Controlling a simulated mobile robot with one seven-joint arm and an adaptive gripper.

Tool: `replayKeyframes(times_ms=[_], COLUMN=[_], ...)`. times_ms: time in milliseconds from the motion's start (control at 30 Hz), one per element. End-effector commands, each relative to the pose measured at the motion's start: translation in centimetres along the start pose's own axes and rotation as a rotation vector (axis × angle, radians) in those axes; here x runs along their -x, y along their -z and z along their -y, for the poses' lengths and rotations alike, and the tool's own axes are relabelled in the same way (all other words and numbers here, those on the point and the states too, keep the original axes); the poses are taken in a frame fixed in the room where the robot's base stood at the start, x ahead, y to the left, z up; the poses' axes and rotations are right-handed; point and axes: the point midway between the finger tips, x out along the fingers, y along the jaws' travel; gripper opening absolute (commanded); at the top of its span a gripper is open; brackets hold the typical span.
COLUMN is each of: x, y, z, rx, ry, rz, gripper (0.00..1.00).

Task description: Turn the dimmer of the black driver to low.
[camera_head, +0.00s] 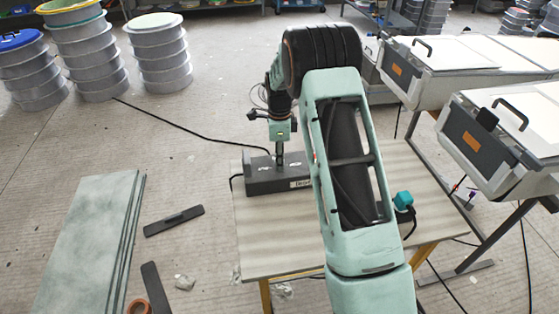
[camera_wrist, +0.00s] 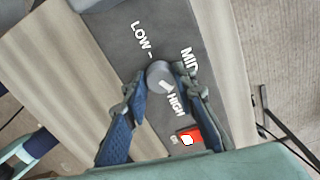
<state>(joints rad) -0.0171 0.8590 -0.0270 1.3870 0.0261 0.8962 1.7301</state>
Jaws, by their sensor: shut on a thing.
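The black driver (camera_head: 262,184) is a dark box lying on the table, with a cable at its back. Its top panel (camera_wrist: 187,18) fills the middle of the wrist view, with white marks LOW, MID and HIGH around the round grey dimmer knob (camera_wrist: 158,72). A white mark on the knob lies on the side towards HIGH. My gripper (camera_wrist: 159,76) is shut on the knob, a blue-padded finger on either side. In the head view my gripper (camera_head: 279,161) comes down onto the box from above; the knob is hidden there.
A red rocker switch (camera_wrist: 188,136) sits on the panel near HIGH. The wooden table (camera_head: 262,240) has bare room in front of the box. A teal plug (camera_head: 403,200) is at its right. Grey cases (camera_head: 500,150) stand right; stacked drums (camera_head: 160,55) stand behind left.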

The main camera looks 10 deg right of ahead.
Motion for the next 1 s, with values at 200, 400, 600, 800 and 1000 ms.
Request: replayKeyframes(times_ms=[200,400,600,800,1000], x=[0.0,0.0,0.02,0.04,0.06], y=[0.0,0.01,0.01,-0.01,0.03], z=[0.08,0.08,0.07,0.07,0.07], rx=[0.204,0.394,0.583,0.773,0.964], ry=[0.002,0.002,0.002,0.002,0.002], rz=[0.0,0.0,0.0,0.0,0.0], gripper=[0.01,0.01,0.01,0.01,0.01])
